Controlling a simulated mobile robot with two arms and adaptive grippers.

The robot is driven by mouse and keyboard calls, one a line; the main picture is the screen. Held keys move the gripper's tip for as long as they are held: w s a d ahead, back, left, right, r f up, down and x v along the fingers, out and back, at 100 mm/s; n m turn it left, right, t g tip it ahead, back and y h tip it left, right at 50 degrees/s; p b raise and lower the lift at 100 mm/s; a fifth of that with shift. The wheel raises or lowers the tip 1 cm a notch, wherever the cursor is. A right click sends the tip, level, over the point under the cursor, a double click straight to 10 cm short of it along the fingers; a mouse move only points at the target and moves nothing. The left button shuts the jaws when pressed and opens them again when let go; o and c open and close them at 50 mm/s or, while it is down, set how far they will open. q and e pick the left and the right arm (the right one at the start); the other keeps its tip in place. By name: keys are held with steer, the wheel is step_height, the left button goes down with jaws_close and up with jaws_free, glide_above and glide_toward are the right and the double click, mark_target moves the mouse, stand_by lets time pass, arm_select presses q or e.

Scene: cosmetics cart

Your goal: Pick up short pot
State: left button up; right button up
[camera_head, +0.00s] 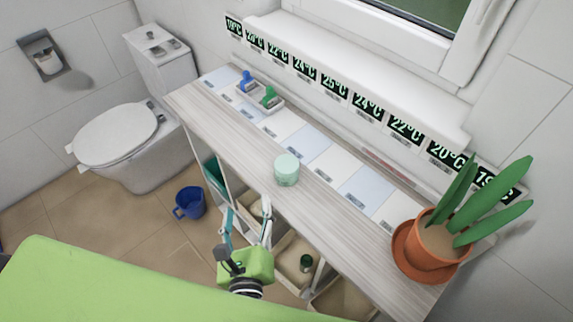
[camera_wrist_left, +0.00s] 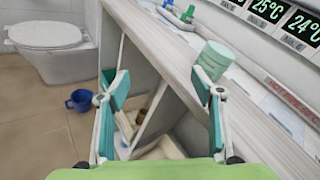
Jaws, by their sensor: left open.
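The short pot is most likely the pale mint-green cylinder (camera_head: 287,170) standing upright near the front edge of the wooden shelf top. It also shows in the left wrist view (camera_wrist_left: 215,58), just above and behind the right-hand finger. My left gripper (camera_head: 246,218) is open and empty, in front of the shelf and short of the pot. In the left wrist view the two teal-padded fingers (camera_wrist_left: 160,95) are wide apart, with the shelf's front edge and open compartments between and beyond them. My right gripper is not in view.
The shelf top (camera_head: 340,213) carries a tray (camera_head: 260,97) with blue and green items at its far left and a potted plant (camera_head: 440,240) at its right. Compartments below hold bins and a small dark green jar (camera_head: 306,263). A blue bucket (camera_head: 190,202) and a toilet (camera_head: 125,140) stand left.

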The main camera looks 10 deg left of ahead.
mark_target(285, 176)
arm_select(q)
steer(key=d+r+m+t+h, duration=0.2)
steer(key=d+m+t+h, duration=0.1)
steer(key=d+m, duration=0.4)
steer(key=w, duration=0.2)
steer(key=w+p, duration=0.1)
steer(key=w, duration=0.1)
steer(key=w+p, duration=0.1)
steer(key=w, duration=0.1)
steer(key=shift+w+r, duration=0.15)
steer(key=shift+r, duration=0.15)
steer(key=shift+w+a+f, duration=0.1)
steer(key=shift+w, duration=0.45)
steer(key=shift+w+r+p, duration=0.2)
steer(key=shift+w+p, duration=0.15)
steer(key=shift+p, duration=0.15)
steer(key=w+p, duration=0.1)
steer(key=w, duration=0.2)
steer(key=shift+w+a+r+p, duration=0.15)
steer(key=shift+w+p, duration=0.15)
steer(key=shift+p, duration=0.05)
steer(key=shift+w, duration=0.5)
steer(key=c, duration=1.1)
